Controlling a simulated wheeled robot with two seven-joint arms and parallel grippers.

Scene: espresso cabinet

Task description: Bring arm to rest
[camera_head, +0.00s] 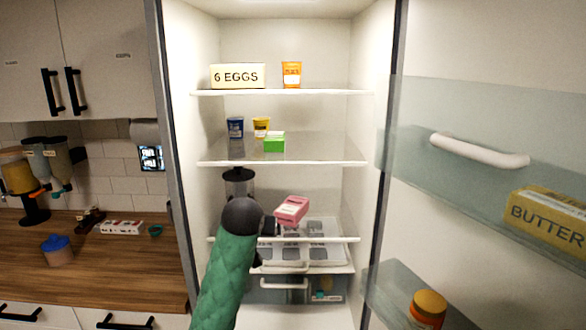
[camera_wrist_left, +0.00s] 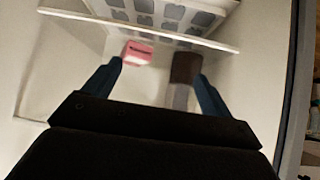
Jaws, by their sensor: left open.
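My left arm in its green sleeve reaches into the open fridge in the head view. Its dark gripper (camera_head: 268,228) is at the lower wire-like shelf area, partly hidden by my own wrist. In the left wrist view the gripper (camera_wrist_left: 158,69) is open, with nothing between its fingers. A pink box (camera_head: 291,210) lies just beyond and right of the gripper in the head view. It also shows near the left fingertip in the wrist view (camera_wrist_left: 137,53); I cannot tell whether they touch. My right gripper is in neither view.
A dark-lidded jar (camera_head: 238,184) stands behind my wrist. Shelves (camera_head: 300,240) lie close around the gripper. The open fridge door on the right holds a butter box (camera_head: 548,214) and an orange-lidded jar (camera_head: 428,308). A wooden counter (camera_head: 110,270) is at left.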

